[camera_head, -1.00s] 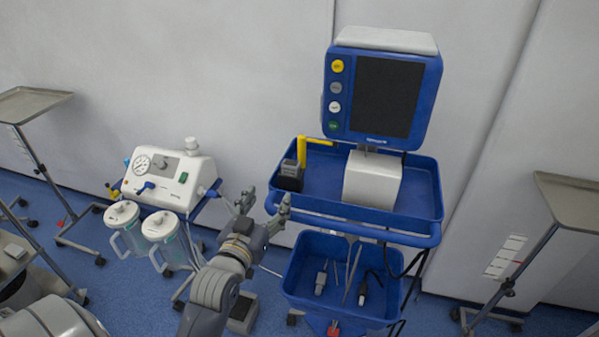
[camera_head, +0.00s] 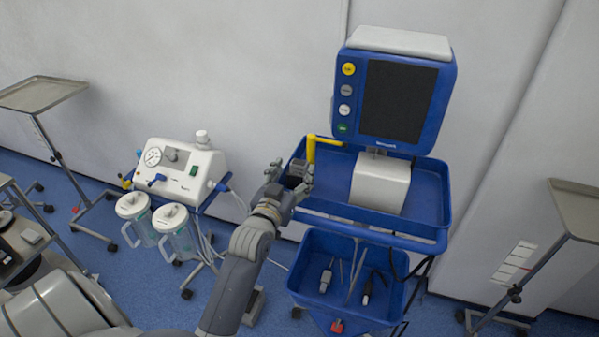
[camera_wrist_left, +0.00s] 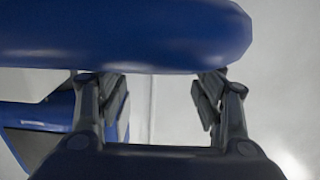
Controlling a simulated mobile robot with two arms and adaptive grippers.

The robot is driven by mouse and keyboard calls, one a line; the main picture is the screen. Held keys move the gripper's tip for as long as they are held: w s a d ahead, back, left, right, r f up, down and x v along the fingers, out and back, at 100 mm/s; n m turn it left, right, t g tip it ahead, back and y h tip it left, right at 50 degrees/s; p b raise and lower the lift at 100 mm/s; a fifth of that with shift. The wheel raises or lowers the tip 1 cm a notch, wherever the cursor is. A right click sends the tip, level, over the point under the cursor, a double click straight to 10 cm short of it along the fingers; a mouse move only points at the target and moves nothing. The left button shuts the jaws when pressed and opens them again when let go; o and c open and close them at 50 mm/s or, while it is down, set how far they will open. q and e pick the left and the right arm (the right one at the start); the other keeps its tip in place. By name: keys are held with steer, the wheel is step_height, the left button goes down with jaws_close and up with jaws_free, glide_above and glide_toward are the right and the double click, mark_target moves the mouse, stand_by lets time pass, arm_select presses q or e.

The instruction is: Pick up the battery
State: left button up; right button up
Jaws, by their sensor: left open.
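The small dark block that looks like the battery (camera_head: 298,167) stands at the left end of the blue upper tray (camera_head: 428,212), beside a yellow upright piece (camera_head: 311,150). My left gripper (camera_head: 290,174) is in front of the block and partly hides it. Its fingers are apart, one to each side of the block in this view. I cannot tell whether they touch it. In the left wrist view the gripper (camera_wrist_left: 158,95) is open, with nothing visible between its fingers; a blue rounded edge crosses the top. The battery cannot be made out there. My right gripper is not in view.
A blue monitor (camera_head: 397,100) and a white box (camera_head: 380,183) stand at the tray. A lower blue bin (camera_head: 330,303) holds several tools. A white suction unit (camera_head: 178,170) with two canisters stands left. Metal stands (camera_head: 42,93) are at both sides.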

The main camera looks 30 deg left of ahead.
arm_select(q)
steer(key=shift+x, duration=1.4)
steer(key=shift+s, duration=0.1)
steer(key=shift+c, duration=0.3)
steer(key=c, duration=1.2)
